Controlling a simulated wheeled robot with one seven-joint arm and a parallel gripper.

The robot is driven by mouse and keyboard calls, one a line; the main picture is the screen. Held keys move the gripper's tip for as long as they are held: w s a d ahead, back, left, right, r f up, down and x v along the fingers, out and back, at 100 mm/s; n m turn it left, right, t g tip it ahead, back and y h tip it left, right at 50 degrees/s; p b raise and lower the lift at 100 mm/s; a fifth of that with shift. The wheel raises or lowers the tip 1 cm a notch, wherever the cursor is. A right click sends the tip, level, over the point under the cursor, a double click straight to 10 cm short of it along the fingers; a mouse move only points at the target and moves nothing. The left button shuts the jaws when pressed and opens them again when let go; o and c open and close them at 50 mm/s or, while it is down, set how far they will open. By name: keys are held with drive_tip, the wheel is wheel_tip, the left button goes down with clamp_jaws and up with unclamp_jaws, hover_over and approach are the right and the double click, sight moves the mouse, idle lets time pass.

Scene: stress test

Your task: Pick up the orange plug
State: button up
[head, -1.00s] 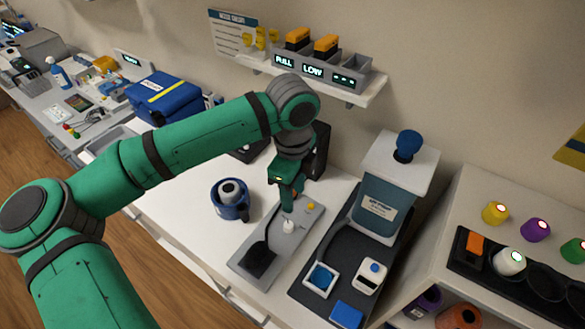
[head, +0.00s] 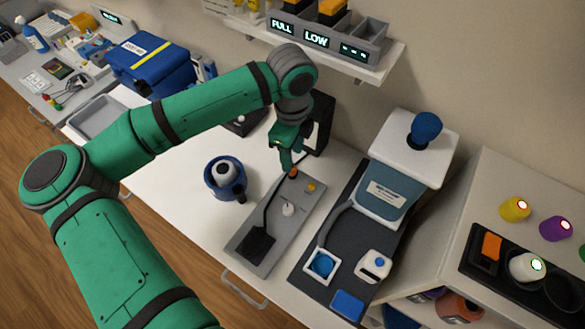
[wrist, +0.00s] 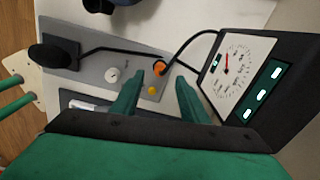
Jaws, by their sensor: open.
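The orange plug (head: 293,173) is at the far end of a grey panel (head: 243,221) on the white worktop. In the wrist view the orange plug (wrist: 159,69) shows as a small round orange spot with black cable around it. My gripper (head: 288,170) is right at the plug in the head view and partly covers it. In the wrist view my gripper (wrist: 160,79) is open, with one green finger on each side of the plug and a gap to it. I cannot tell how high the fingertips are above the panel.
A yellow button (head: 311,187) and white knob (head: 288,209) sit close by on the panel. A black gauge box (wrist: 285,75) stands beside the plug. A blue mug (head: 224,190) is left of the panel; a blue-and-white machine (head: 385,190) is right of it.

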drive_tip(key=shift+f, duration=2.6)
clamp_jaws()
